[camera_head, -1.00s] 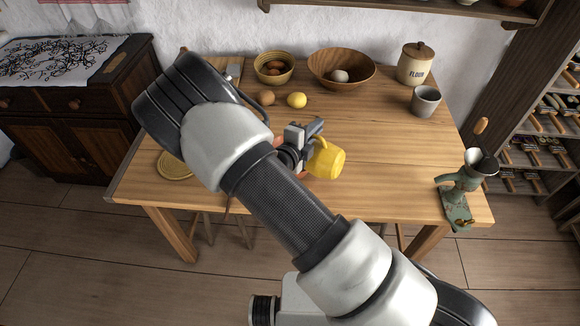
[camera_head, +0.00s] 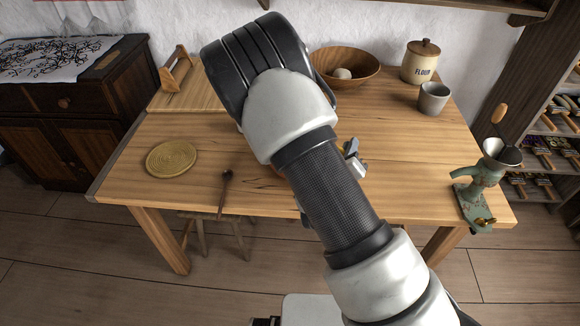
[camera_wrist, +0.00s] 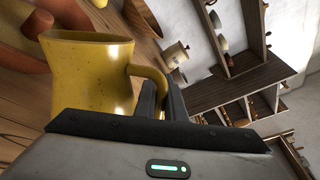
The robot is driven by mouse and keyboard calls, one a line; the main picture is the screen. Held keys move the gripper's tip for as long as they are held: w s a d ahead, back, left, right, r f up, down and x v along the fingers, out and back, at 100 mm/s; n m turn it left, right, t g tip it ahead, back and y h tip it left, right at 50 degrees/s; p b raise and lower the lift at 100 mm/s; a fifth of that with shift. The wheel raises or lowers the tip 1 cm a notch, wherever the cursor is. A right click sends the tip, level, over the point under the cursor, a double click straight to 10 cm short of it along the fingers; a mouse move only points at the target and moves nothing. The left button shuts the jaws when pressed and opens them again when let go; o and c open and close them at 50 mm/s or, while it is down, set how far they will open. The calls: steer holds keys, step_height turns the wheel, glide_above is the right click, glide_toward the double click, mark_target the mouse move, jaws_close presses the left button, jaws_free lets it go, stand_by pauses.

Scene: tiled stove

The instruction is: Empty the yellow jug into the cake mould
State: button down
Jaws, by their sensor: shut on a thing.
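The yellow jug (camera_wrist: 88,85) fills the left of the wrist view. My gripper (camera_wrist: 160,98) is shut on it at its handle. The jug is tilted, its rim toward the orange-brown cake mould (camera_wrist: 72,14), which is partly cut off at the upper left. I cannot see the jug's contents or any stream.
The wooden table (camera_head: 220,140) bears a wooden bowl (camera_head: 360,72), a flour jar (camera_head: 420,62), a grey cup (camera_head: 433,98), a green grinder (camera_head: 478,190), a woven mat (camera_head: 171,158) and a dark spoon (camera_head: 226,180). The left front of the table is mostly clear.

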steer(key=shift+s+d+f+m+b, duration=0.2)
steer(key=shift+d+f+m+b, duration=0.2)
steer(key=shift+d+m, duration=0.15)
steer(key=s+d+f+m+t+b, duration=0.2)
steer(key=d+f+m+b, duration=0.2)
steer(key=m+b, duration=0.3)
steer(key=shift+s+d+f+m+y+b, duration=0.35)
steer(key=shift+d+b, duration=0.25)
steer(key=shift+b, duration=0.6)
steer(key=shift+r, duration=0.15)
